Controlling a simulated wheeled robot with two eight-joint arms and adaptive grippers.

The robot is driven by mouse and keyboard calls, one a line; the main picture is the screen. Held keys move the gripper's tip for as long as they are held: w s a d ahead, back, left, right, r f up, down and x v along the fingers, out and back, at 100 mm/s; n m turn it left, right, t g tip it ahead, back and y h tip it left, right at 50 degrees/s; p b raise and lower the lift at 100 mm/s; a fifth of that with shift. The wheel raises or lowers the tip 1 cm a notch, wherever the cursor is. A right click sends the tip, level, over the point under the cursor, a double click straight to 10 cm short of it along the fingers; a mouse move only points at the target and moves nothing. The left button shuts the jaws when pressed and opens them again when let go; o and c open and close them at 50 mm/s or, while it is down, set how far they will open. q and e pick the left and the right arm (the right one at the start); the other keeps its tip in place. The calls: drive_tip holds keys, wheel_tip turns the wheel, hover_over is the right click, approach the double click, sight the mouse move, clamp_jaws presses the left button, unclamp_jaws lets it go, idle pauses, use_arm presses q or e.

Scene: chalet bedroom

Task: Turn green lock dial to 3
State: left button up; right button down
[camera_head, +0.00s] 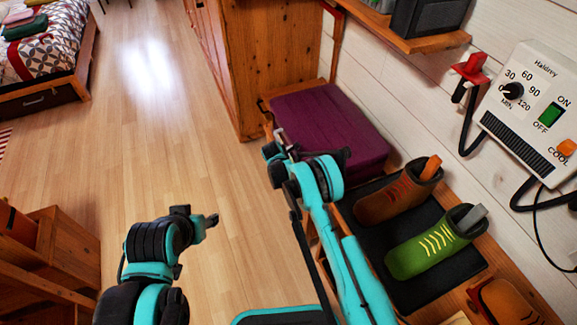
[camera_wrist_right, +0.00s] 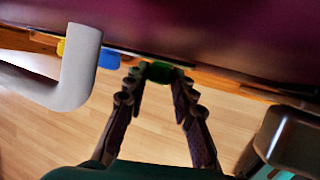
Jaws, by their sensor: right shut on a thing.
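A purple case (camera_head: 330,125) lies on the wooden bench, and its purple surface (camera_wrist_right: 200,25) fills the top of the right wrist view. The green dial (camera_wrist_right: 160,72) is on the case's edge. A blue dial (camera_wrist_right: 108,60) and a yellow dial (camera_wrist_right: 62,47) sit left of it. My right gripper (camera_wrist_right: 158,80) is shut on the green dial, its fingertips on either side of it. The head view shows this gripper (camera_head: 281,146) at the case's front side, dials hidden. The dial's number cannot be read. My left gripper (camera_head: 211,221) is over the open floor, away from the case.
A pale grey curved handle (camera_wrist_right: 80,75) is left of the fingers in the wrist view. Brown (camera_head: 398,195) and green (camera_head: 432,246) boots stand on a black mat (camera_head: 370,250) beside the case. A wooden cabinet (camera_head: 255,65) stands behind.

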drive_tip(key=c, duration=1.3)
unclamp_jaws()
drive_tip(key=shift+o, duration=0.2)
drive_tip(key=v, duration=1.2)
